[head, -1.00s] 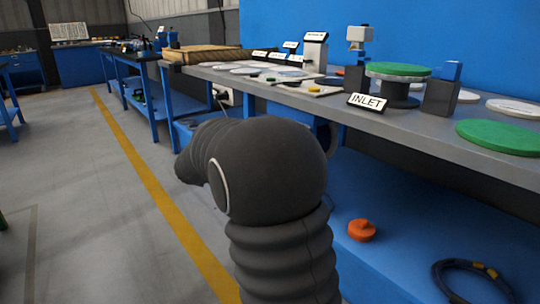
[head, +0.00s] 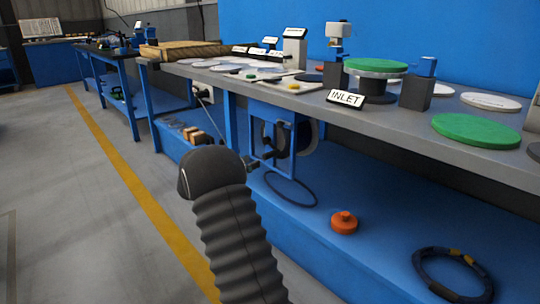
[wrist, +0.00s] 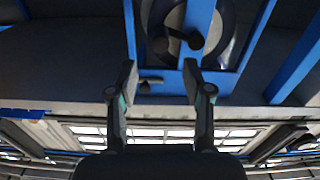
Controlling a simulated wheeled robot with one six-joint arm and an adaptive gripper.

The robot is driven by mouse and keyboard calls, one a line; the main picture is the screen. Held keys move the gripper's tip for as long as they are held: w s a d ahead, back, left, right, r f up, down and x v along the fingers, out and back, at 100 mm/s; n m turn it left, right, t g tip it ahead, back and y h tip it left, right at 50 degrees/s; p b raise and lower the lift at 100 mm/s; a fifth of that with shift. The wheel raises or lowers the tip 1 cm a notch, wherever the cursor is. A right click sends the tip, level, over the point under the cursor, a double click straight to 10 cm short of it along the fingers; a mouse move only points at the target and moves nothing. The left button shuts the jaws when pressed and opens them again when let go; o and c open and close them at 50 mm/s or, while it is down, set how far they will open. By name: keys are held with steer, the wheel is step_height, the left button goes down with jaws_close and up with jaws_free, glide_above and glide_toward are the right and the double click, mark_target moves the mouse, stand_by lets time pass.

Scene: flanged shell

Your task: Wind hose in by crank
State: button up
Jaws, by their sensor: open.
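A dark hose reel (head: 306,138) hangs under the bench in a blue frame (head: 254,130). In the wrist view the reel (wrist: 228,32) is at the top, behind blue bars, with a dark crank-like arm and knob (wrist: 193,41) in front of it. A thin dark hose loop (head: 291,190) lies on the lower shelf below the reel. My gripper (wrist: 161,82) is open and empty, its fingers pointing toward the reel and apart from the knob. In the head view my arm mostly hides the gripper; a small dark part shows beside the frame.
An orange cap (head: 344,222) and a coiled dark hose (head: 453,274) lie on the blue lower shelf (head: 375,255). The bench top (head: 400,125) above carries discs, blocks and an INLET sign (head: 345,98). The floor to the left is clear.

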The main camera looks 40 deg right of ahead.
mark_target(277, 151)
steer(key=d, duration=1)
steer(key=shift+w, duration=0.4)
steer(key=shift+c, duration=0.3)
jaws_close()
